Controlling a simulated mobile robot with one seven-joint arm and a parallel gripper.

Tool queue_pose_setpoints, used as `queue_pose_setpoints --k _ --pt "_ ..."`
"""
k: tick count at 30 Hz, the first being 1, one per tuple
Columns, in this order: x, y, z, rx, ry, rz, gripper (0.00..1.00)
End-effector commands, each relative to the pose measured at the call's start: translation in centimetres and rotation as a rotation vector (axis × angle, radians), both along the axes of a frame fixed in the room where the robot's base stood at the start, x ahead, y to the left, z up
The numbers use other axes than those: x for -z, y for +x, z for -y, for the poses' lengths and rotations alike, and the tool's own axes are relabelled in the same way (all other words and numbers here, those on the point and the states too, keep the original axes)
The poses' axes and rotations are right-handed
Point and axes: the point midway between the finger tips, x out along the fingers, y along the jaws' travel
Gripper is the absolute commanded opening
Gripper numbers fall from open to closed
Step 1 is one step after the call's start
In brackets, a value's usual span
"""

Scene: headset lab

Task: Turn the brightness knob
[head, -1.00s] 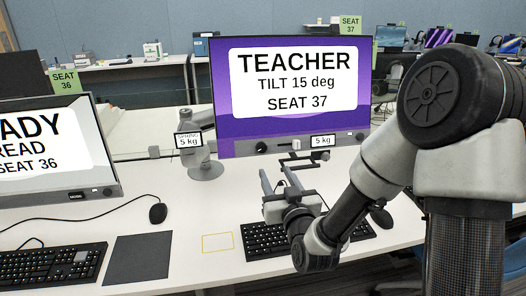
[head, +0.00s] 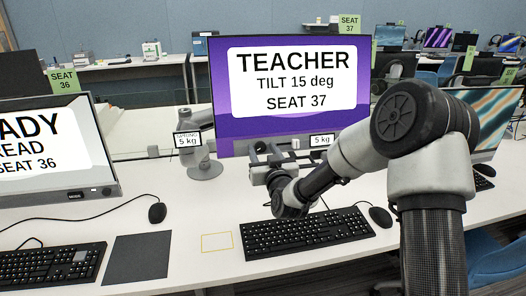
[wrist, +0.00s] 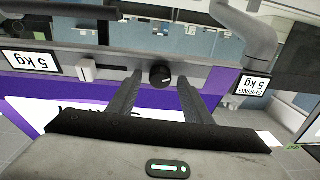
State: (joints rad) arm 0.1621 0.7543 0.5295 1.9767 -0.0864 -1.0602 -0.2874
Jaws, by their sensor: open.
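The monitor labelled TEACHER, SEAT 37 (head: 225,120) stands on the desk with a purple screen. A round black knob (head: 260,147) is on its lower bezel. In the wrist view, which shows the monitor upside down, the knob (wrist: 160,75) has a pale pointer mark. My gripper (head: 265,152) is open in front of the bezel. In the wrist view my gripper (wrist: 160,76) has one finger on each side of the knob, with gaps showing on both sides. I cannot tell how far the fingertips reach along its depth.
A white slider (wrist: 88,71) and a 5 kg label (wrist: 30,61) are on the same bezel. The SPRING 5 kg arm mount (head: 204,168) stands at left. A keyboard (head: 305,233) and mouse (head: 380,217) lie below. The SEAT 36 monitor (head: 108,170) is further left.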

Motion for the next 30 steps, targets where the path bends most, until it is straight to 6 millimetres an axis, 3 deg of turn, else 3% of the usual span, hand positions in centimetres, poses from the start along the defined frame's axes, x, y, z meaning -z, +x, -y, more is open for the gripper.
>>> queue_pose_setpoints --k 3,10,14,24,30 --pt "-0.01 -0.02 0.00 0.000 0.000 0.000 0.42" --pt "-0.03 -0.04 0.00 0.000 0.000 0.001 0.05" --pt "0.22 -0.05 -0.05 0.005 0.022 -0.004 0.05" --pt "0.31 -0.10 -0.27 0.097 0.356 -0.096 0.05" --pt "-0.07 -0.09 -0.18 0.118 0.425 -0.120 0.05"
